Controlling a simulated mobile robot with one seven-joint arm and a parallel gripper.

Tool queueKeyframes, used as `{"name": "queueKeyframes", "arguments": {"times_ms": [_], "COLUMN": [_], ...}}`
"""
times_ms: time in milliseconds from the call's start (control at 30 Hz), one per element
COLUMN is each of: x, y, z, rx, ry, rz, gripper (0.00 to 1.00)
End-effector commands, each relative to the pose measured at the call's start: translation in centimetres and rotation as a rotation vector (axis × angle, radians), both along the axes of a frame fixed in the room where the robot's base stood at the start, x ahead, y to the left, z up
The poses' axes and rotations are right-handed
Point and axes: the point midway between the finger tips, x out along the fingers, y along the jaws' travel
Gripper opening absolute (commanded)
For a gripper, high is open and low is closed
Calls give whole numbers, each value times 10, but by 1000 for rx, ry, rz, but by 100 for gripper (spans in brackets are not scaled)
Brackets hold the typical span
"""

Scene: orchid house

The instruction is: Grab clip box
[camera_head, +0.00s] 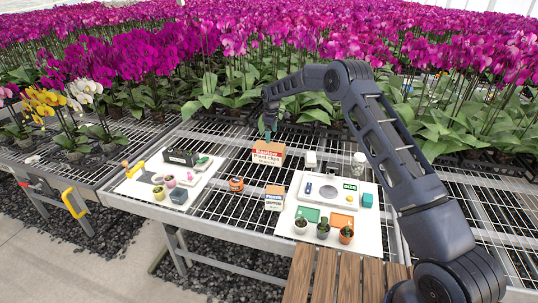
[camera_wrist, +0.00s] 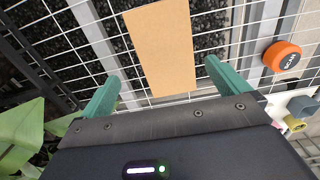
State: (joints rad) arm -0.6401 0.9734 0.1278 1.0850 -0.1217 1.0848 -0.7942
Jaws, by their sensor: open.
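The clip box is a cardboard-brown box (camera_head: 268,153) with a red and white label reading "Plant Clips". It stands upright on the wire-mesh bench, towards the back. My gripper (camera_head: 269,133) points down just above or at its top. In the wrist view the box's plain brown face (camera_wrist: 160,45) lies between the two green fingers of my open gripper (camera_wrist: 162,75). A gap shows on each side and nothing is held. I cannot tell whether the fingertips reach below its top.
A white board (camera_head: 135,187) with pots lies left; a white tray (camera_head: 330,204) lies right. Orchids crowd behind.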

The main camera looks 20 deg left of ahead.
Motion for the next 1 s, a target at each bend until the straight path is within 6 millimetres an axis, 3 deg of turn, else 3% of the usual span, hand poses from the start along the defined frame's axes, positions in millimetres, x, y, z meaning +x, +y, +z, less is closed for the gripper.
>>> {"name": "queueKeyframes", "arguments": {"times_ms": [167, 1000], "x": [-2, -9], "y": [10, 10], "z": [-15, -101], "rx": [-3, -4], "ry": [5, 7], "rz": [20, 21], "gripper": [100, 100]}}
